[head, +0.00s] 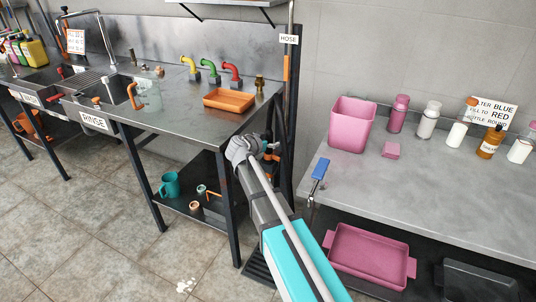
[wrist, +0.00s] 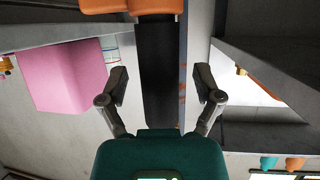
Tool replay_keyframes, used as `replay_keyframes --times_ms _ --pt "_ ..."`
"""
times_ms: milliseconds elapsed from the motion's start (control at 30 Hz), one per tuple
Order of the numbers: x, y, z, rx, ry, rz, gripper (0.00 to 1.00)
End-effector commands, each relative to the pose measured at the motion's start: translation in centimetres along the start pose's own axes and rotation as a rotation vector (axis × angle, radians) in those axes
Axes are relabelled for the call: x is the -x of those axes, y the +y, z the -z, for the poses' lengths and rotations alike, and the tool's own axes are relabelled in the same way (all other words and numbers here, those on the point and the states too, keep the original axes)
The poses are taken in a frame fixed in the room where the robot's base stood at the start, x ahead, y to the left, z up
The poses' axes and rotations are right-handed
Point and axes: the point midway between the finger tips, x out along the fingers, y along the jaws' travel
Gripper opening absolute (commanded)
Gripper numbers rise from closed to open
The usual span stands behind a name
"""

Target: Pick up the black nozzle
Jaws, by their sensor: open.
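My gripper (head: 262,148) is open at the dark post (head: 292,100) under the HOSE sign, between the rinse table and the grey table. In the wrist view my gripper (wrist: 162,88) has its two fingers spread apart, with a broad black upright shape (wrist: 159,70) between them. Orange parts (wrist: 155,6) meet this shape at the top edge. It may be the black nozzle, but I cannot tell it surely from the post. In the head view my gripper largely hides that spot; only a dark and an orange bit show beside the fingers. Nothing is clearly held.
The rinse table (head: 200,118) stands left, with an orange tray (head: 229,100) and coloured taps. The grey table (head: 420,190) stands right, with a pink tub (head: 352,124), bottles and a blue-handled item (head: 320,169) at its edge. Tiled floor is open at lower left.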

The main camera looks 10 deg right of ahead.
Motion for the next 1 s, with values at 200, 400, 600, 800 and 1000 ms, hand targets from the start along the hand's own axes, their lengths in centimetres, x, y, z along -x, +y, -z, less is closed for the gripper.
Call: replay_keyframes --times_ms 200,400,600,800,1000 --pt "0.03 -0.03 -0.01 0.0 0.0 0.0 0.54" --pt "0.05 -0.05 -0.02 0.0 0.0 0.001 0.17" --pt "0.06 -0.07 -0.03 0.0 0.0 0.001 0.0" --pt "0.07 -0.1 -0.01 0.001 0.0 0.001 0.0" --pt "0.18 -0.12 0.23 0.001 0.001 0.002 0.0"
